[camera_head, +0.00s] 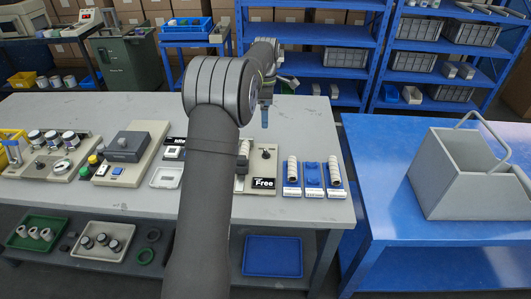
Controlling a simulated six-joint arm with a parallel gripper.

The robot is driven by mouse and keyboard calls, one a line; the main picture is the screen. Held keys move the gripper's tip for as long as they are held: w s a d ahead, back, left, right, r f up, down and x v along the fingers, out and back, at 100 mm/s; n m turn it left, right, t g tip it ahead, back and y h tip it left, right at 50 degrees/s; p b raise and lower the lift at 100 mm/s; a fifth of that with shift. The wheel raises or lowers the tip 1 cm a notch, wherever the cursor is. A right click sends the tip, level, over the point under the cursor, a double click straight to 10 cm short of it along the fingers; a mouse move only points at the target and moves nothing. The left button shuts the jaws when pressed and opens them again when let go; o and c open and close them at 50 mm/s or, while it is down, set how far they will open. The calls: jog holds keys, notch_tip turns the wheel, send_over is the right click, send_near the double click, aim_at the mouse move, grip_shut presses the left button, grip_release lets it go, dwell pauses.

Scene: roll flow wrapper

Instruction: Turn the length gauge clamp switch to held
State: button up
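The length gauge is likely the beige plate (268,166) right of my arm, on the grey table. A small dark knob (265,154) sits on it and may be the clamp switch; its setting is too small to read. A black label (263,183) at the plate's front reads "Free". A stack of round pieces (243,152) stands at the plate's left, partly behind my arm. My gripper (265,118) points down behind and above the plate, apart from the knob. Its fingers are too small to tell open from shut.
Blue holders (313,190) with pale rolls stand right of the plate. A device with an "Idle" label (174,141) stands left of my arm, with dials and buttons further left. A grey bin (455,185) stands on the blue table at right. Bare tabletop (320,130) lies behind the holders.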

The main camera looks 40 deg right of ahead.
jog(key=shift+r, duration=0.35)
